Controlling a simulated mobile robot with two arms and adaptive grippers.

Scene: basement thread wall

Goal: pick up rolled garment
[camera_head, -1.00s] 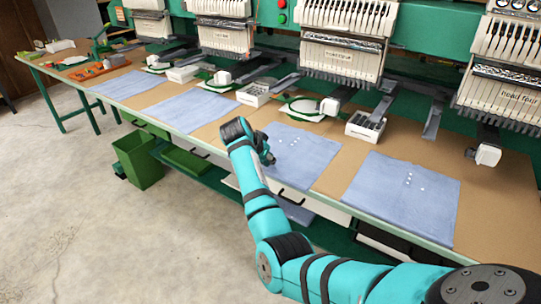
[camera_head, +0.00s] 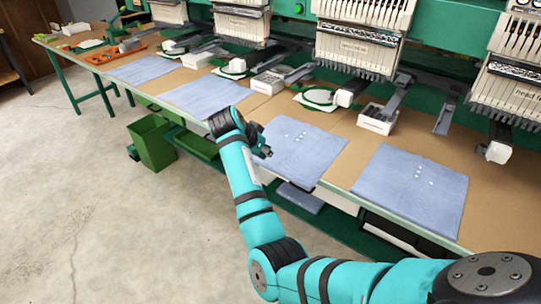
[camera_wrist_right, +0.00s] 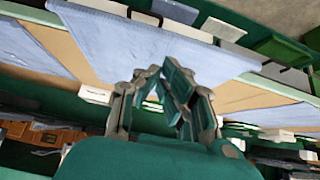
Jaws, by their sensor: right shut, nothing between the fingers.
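I cannot make out a clearly rolled garment in either view. Several blue garments lie flat on the long table, among them one with white buttons (camera_head: 300,150) in the middle and another (camera_head: 412,190) at the right. My right gripper (camera_head: 263,146) is at the near left edge of the middle garment, shut and empty. Its fingers (camera_wrist_right: 165,92) show in the right wrist view in front of blue cloth (camera_wrist_right: 150,45); I cannot tell if they touch it. A blue bundle (camera_head: 300,197) sits below the table edge; its form is unclear. My left gripper is not in view.
A row of embroidery machines (camera_head: 360,45) stands along the table's back. White trays (camera_head: 378,118) sit between the garments and machines. A green bin (camera_head: 152,145) stands on the floor at the left. The concrete floor (camera_head: 90,190) in front is clear.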

